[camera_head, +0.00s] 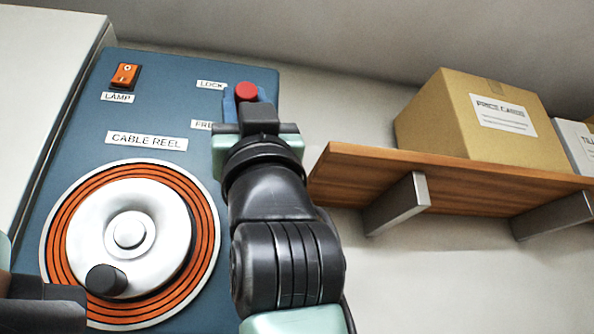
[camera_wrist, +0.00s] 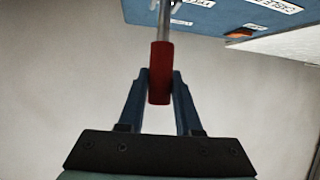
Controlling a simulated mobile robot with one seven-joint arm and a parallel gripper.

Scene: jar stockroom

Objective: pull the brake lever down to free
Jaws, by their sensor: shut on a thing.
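The brake lever has a red knob (camera_head: 246,92), which shows at the LOCK label (camera_head: 211,85) in the head view. The FREE label (camera_head: 202,125) sits lower and is partly hidden by my arm. In the wrist view the lever is a metal rod with a red grip (camera_wrist: 160,75) at its end. My gripper (camera_wrist: 159,88) has its two blue fingers closed on the red grip, one on each side. In the head view my gripper (camera_head: 246,101) hides the lever's shaft and pivot.
The blue panel (camera_head: 175,75) carries an orange lamp switch (camera_head: 125,75) and a cable reel (camera_head: 130,235) with a black crank knob. To the right, a wooden shelf (camera_head: 375,175) on metal brackets holds a cardboard box (camera_head: 480,120). Bare wall lies below the shelf.

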